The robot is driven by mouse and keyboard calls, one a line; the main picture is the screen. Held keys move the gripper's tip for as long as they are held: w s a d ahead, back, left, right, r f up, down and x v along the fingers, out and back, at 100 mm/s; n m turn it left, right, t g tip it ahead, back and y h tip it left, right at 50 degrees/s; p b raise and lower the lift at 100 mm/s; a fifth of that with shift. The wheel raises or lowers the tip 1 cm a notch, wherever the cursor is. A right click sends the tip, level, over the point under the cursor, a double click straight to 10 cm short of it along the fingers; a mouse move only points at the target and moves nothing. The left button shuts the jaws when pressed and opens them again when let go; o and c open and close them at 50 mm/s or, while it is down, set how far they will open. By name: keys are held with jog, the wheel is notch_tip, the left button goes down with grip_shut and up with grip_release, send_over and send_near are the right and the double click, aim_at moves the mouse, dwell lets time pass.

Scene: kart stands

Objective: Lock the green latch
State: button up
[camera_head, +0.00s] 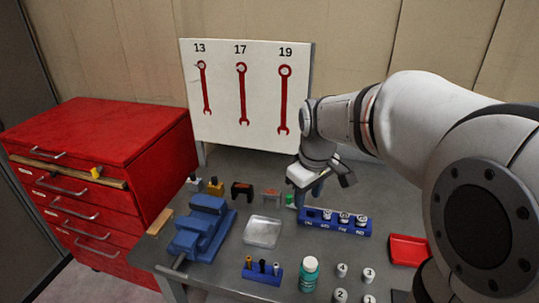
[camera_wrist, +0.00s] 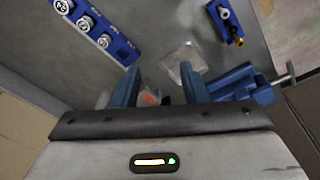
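The green latch (camera_head: 290,199) shows in the head view as a small green part at the back of the bench, at the right end of a row of small fixtures. It is partly hidden beside my gripper (camera_head: 311,192), which points down just right of it. In the wrist view the two blue fingers of my gripper (camera_wrist: 158,76) are spread apart, with a clear gap between their tips. A pale part with an orange-red patch (camera_wrist: 148,98) shows low between the fingers, partly hidden. I cannot make out the green latch in the wrist view.
A clear tray (camera_head: 263,232) and blue vise (camera_head: 203,229) are to the left. A teal bottle (camera_head: 309,274) and red tray (camera_head: 408,250) are nearer. The wrench board (camera_head: 245,100) stands behind.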

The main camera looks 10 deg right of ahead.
jog(key=w+f+n+g, duration=0.1)
jog(key=w+f+n, duration=0.15)
jog(key=w, duration=0.35)
jog(key=w+f+n, duration=0.1)
jog(key=w+n, duration=0.2)
jog(key=w, duration=0.3)
jog(key=n, duration=0.3)
send_over(289, 195)
jog(key=shift+g, duration=0.3)
jog(key=f, duration=0.5)
jog(key=shift+s, duration=0.3)
jog(key=shift+w+f+n, duration=0.2)
jog(key=shift+n, duration=0.05)
jog(key=shift+f+p, duration=0.3)
jog(key=shift+f, duration=0.1)
notch_tip(289, 195, down, 7)
jog(key=shift+r+p, duration=0.1)
jog(key=shift+p, duration=0.35)
jog(key=shift+c, duration=0.2)
grip_shut()
